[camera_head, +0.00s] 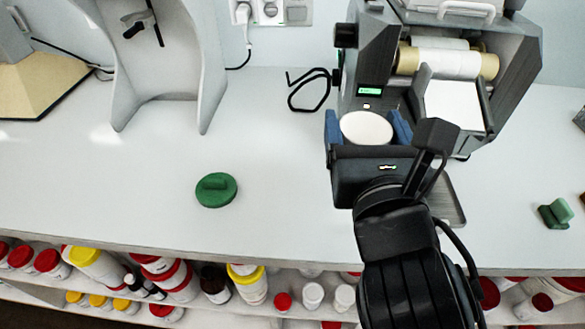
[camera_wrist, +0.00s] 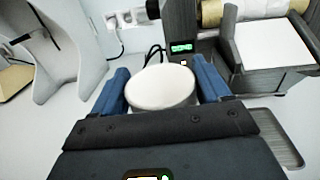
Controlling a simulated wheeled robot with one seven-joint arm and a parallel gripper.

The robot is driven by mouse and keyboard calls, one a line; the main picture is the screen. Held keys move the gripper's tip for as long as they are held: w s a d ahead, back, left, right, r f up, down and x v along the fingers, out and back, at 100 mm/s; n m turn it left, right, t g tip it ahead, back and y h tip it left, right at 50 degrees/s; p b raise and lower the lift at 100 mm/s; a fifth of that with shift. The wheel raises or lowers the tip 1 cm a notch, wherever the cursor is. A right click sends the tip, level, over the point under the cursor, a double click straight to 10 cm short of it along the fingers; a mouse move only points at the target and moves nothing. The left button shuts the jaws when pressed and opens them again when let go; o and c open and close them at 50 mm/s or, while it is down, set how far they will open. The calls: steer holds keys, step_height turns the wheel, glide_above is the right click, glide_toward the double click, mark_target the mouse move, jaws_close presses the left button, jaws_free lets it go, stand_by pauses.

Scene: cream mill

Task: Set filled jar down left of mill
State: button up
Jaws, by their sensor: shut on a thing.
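The jar (camera_head: 367,127) is filled with cream-white stuff up to its round top, and it also shows in the wrist view (camera_wrist: 160,86). My gripper (camera_head: 368,130) is shut on the jar, with a blue finger on each side; the fingers also show in the wrist view. The jar looks upright; its lower part is hidden behind my gripper's body. The mill (camera_head: 440,75) has pale rollers and a lit green display and stands behind and to the right of the jar. I cannot tell whether the jar touches the counter.
A green lid-like disc (camera_head: 216,190) lies on the white counter (camera_head: 270,150) left of my gripper. A grey stand (camera_head: 165,70) is at the back left, with a black cable loop (camera_head: 308,90) beside the mill. Green blocks (camera_head: 555,213) lie at right. The counter between stand and mill is mostly clear.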

steer(key=shift+w+a+f+b, duration=0.45)
steer(key=shift+w+a+f, duration=0.05)
steer(key=shift+a+f, duration=1.1)
steer(key=shift+w+a+f+b, duration=0.5)
steer(key=shift+a+f, duration=0.95)
steer(key=shift+f, duration=0.25)
steer(key=shift+w+a+f+b, duration=0.45)
steer(key=shift+w+a+f, duration=0.05)
steer(key=shift+a+f, duration=1.1)
steer(key=shift+d+f, duration=0.1)
steer(key=shift+f, duration=0.1)
steer(key=o, duration=1)
steer(key=shift+r, duration=0.2)
steer(key=s, duration=1.2)
steer(key=shift+d+b, duration=0.25)
steer(key=shift+b, duration=0.15)
